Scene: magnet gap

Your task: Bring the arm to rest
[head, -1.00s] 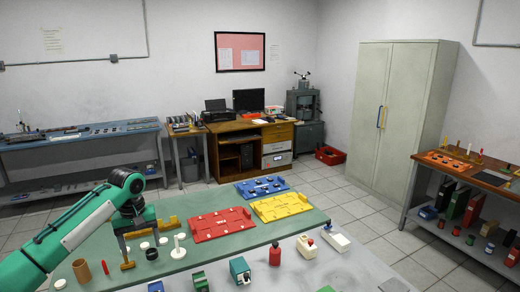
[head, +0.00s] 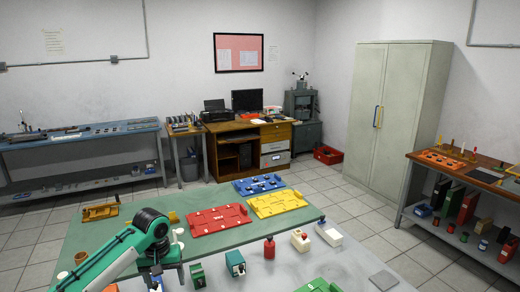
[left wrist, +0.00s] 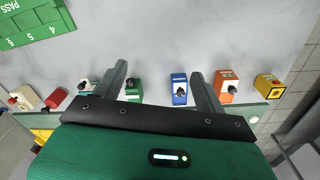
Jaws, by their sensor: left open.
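My left gripper (head: 165,280) is low over the near part of the table, at the bottom of the head view, its green arm coming in from the left. In the left wrist view its two grey fingers (left wrist: 160,80) are spread wide, with nothing held between them. A blue block with a black knob (left wrist: 179,90) shows on the grey surface between the fingers in that picture. A green block (left wrist: 133,88) is beside one finger and an orange block (left wrist: 226,85) beside the other. My right gripper is not in view.
Red (head: 218,220), yellow (head: 277,204) and blue (head: 258,184) trays lie on the green mat. A green PASS board (left wrist: 35,22) lies on bare grey surface.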

